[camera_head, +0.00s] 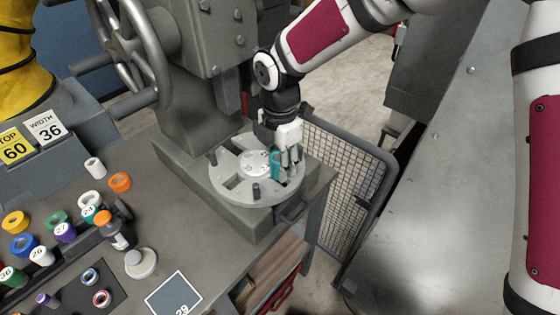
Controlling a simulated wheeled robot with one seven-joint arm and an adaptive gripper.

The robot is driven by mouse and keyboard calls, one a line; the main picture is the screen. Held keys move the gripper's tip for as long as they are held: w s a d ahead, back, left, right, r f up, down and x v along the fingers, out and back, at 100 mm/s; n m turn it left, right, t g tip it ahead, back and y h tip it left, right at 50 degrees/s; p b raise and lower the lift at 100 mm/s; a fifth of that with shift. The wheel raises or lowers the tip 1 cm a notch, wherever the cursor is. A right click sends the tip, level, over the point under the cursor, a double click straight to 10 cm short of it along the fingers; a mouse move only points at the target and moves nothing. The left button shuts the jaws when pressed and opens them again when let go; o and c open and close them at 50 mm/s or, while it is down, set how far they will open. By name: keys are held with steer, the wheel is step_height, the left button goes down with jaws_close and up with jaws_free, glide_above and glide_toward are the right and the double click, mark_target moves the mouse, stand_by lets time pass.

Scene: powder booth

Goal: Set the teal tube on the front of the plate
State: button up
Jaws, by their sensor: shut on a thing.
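The plate (232,187) is a light grey round disc with slots and short dark pegs, on a grey machine base. My gripper (286,172) is over the right part of the plate, pointing down. It is shut on the teal tube (276,164), which stands roughly upright between the fingers. The fingers hide part of the tube. I cannot tell whether its lower end touches the plate.
Dark pegs (256,191) stand up from the plate. Several coloured rings and tubes, an orange-capped bottle (112,231) and a round pale puck (141,262) are on the bench at left. A mesh guard (339,174) stands at right. A dark numbered card (173,297) lies in front.

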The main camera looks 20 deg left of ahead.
steer(key=shift+f+b, duration=0.45)
steer(key=shift+f, duration=0.4)
stand_by(0.7)
steer(key=o, duration=1.3)
step_height(320, 180, up, 12)
